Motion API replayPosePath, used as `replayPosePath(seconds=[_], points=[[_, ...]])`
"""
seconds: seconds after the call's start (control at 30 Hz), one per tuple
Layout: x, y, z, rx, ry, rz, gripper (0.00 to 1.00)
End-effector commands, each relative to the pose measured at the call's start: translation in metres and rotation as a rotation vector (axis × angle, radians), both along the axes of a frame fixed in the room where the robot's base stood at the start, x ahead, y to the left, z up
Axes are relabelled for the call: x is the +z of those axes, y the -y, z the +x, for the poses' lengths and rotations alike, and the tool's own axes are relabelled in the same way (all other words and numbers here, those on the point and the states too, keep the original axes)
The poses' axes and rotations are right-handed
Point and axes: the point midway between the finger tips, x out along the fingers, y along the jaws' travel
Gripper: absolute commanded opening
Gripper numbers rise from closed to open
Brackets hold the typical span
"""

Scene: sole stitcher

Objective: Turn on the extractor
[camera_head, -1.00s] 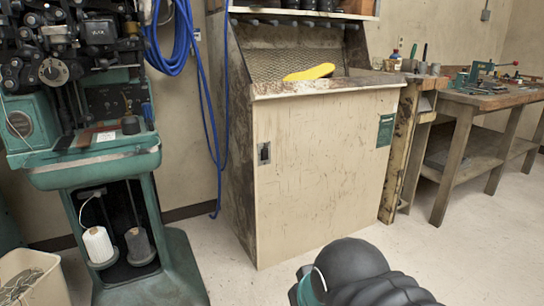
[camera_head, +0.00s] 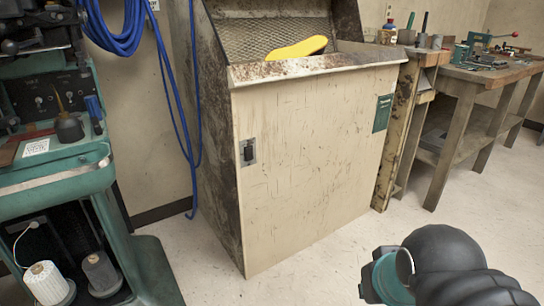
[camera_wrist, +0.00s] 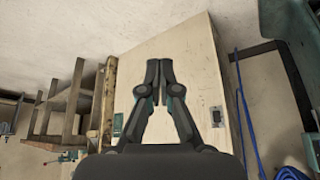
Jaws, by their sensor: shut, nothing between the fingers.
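The extractor (camera_head: 310,165) is a worn cream cabinet with a sloped mesh top. A small grey plate with a dark switch (camera_head: 248,151) sits on the upper left of its front panel. I cannot tell the switch position. In the wrist view, which looks turned over, the extractor front (camera_wrist: 205,65) is behind my gripper and the switch (camera_wrist: 217,115) is right of the fingers. My gripper (camera_wrist: 159,69) is shut and empty, with its tips together, apart from the switch. In the head view only part of my arm shows, at the lower right.
A green stitching machine (camera_head: 60,170) with thread spools stands at the left. Blue hose (camera_head: 185,120) hangs between it and the extractor. A yellow sole (camera_head: 297,48) lies on the mesh. A wooden workbench (camera_head: 470,80) stands at the right. The floor before the extractor is clear.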

Motion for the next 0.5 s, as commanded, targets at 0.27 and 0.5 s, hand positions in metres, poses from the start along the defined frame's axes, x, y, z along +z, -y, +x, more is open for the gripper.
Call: replayPosePath(seconds=[0.27, 0.5], points=[[0.0, 0.001, 0.004, 0.008, 0.007, -0.009, 0.0], [0.004, 0.018, 0.083, 0.173, 0.168, -0.208, 0.0]])
